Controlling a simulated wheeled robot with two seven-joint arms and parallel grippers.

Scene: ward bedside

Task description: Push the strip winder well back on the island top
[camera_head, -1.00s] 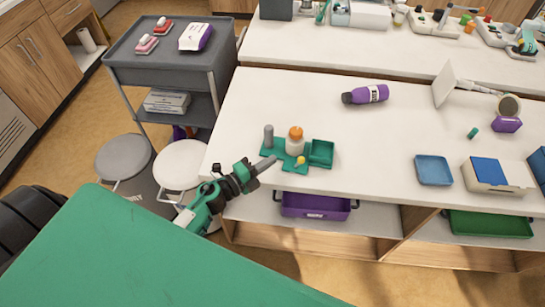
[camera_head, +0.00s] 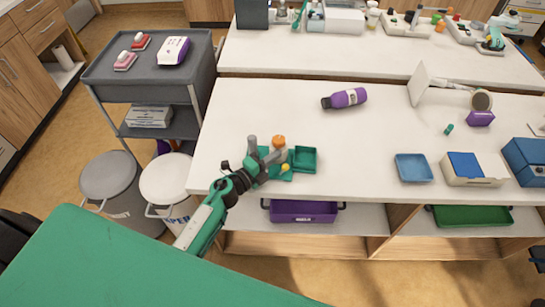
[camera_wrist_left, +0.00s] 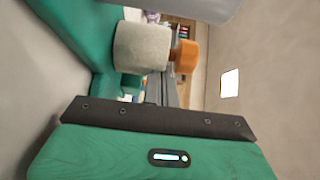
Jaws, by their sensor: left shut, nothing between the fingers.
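The strip winder (camera_head: 305,158) stands near the front left edge of the white island top (camera_head: 352,140). It has a green base with a square tray, a grey post, an orange-topped pale roll and a yellow knob. My left gripper (camera_head: 272,157) is shut and empty, over the front left of the winder, and covers part of the roll and base. I cannot tell whether it touches. In the left wrist view the pale roll (camera_wrist_left: 142,47) and its orange cap (camera_wrist_left: 187,57) are close in front of the gripper. My right gripper is not in view.
A purple bottle (camera_head: 344,99) lies further back to the right. A blue tray (camera_head: 413,168) and a white box with a blue top (camera_head: 467,167) stand at the right front. The top behind the winder is bare. A purple bin (camera_head: 303,212) sits on the shelf below.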

